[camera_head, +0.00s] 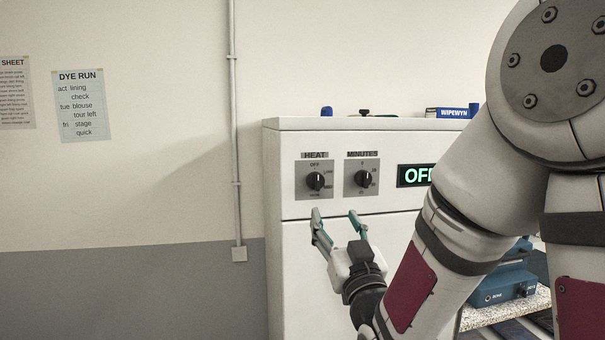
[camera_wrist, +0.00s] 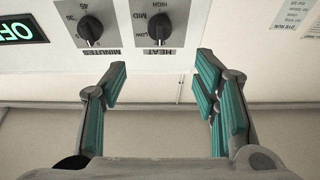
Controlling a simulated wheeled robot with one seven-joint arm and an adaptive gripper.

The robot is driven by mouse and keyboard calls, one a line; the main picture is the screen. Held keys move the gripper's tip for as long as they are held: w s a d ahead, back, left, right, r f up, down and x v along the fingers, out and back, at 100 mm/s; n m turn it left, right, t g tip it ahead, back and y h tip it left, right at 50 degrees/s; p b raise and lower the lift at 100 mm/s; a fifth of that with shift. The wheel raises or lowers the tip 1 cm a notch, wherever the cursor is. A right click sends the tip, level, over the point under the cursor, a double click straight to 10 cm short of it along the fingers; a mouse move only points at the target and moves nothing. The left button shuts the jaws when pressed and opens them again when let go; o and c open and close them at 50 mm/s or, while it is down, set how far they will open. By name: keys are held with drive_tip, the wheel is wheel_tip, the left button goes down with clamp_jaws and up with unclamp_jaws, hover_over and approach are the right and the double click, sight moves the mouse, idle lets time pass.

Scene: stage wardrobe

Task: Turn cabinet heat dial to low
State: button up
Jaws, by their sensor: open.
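The heat dial (camera_head: 315,181) is a black knob on a grey plate at the upper left of the white cabinet (camera_head: 300,240). In the head view its white pointer line stands about upright, toward OFF. The wrist view shows the heat dial (camera_wrist: 160,27) upside down, with MID and LOW marks beside it. My gripper (camera_head: 334,213) is open and empty, just below the dial plates and apart from the knob. In the wrist view my gripper (camera_wrist: 160,85) has its teal-padded fingers spread wide, with the heat dial beyond the gap between them.
The minutes dial (camera_head: 363,179) sits just right of the heat dial. A display (camera_head: 415,175) to its right reads OFF, partly hidden by my arm. A wall pipe (camera_head: 235,130) runs left of the cabinet.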

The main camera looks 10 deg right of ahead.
sight(318, 179)
drive_tip(key=x, duration=1.4)
drive_tip(key=shift+s+r+b, duration=0.1)
drive_tip(key=shift+r+b, duration=0.1)
drive_tip(key=shift+b, duration=0.1)
drive_tip(key=c, duration=1.2)
